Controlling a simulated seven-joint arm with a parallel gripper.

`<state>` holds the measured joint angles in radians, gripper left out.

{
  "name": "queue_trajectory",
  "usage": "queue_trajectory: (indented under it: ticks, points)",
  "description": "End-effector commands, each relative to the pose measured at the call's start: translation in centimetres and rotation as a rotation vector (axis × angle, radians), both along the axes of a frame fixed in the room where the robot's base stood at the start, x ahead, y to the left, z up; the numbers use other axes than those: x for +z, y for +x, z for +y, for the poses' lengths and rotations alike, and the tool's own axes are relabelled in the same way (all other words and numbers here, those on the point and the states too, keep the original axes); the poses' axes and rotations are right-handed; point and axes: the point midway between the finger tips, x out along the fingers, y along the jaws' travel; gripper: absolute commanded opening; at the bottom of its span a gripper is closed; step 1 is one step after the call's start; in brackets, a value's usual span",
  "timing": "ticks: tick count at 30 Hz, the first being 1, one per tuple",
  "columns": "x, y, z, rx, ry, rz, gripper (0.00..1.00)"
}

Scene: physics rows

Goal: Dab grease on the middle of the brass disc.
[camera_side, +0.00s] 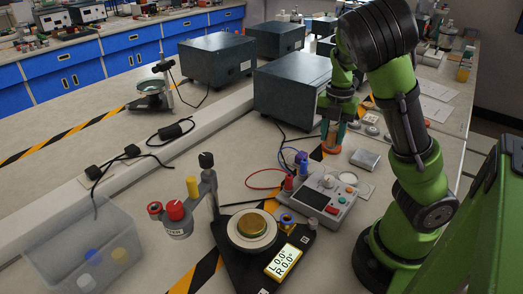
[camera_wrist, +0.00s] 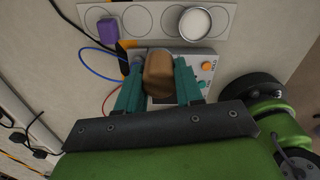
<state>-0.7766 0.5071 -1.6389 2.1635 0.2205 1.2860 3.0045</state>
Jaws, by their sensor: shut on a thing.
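The brass disc (camera_side: 253,224) lies flat on a round pale holder on a black base in the front middle of the side view. Its top looks bare, and it is not in the wrist view. My gripper (camera_side: 332,137), with teal fingers, is well behind the disc and a little to its right. It is shut on a brown-orange thing with a rounded end (camera_wrist: 158,72), whose orange lower part (camera_side: 331,150) shows below the fingers in the side view. I cannot tell whether this thing touches the table. No grease can be made out.
A grey control box (camera_side: 325,197) with buttons and cables stands between gripper and disc. A clear bin (camera_side: 85,245) is at left. Dark boxes (camera_side: 290,90) stand behind.

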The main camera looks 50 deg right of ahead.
Motion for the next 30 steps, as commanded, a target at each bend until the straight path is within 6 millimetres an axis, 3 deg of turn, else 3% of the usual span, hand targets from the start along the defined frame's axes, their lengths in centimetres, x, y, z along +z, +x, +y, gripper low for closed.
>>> queue_trajectory:
  ticks: [5,12,30]
  points:
    - [-1.1,-3.3,0.2,0.271,0.012,-0.006,0.12]
    - [-3.0,-6.4,-1.4,0.553,0.003,-0.003,0.12]
    - [-4.9,-6.6,-2.1,0.593,-0.001,0.002,0.11]
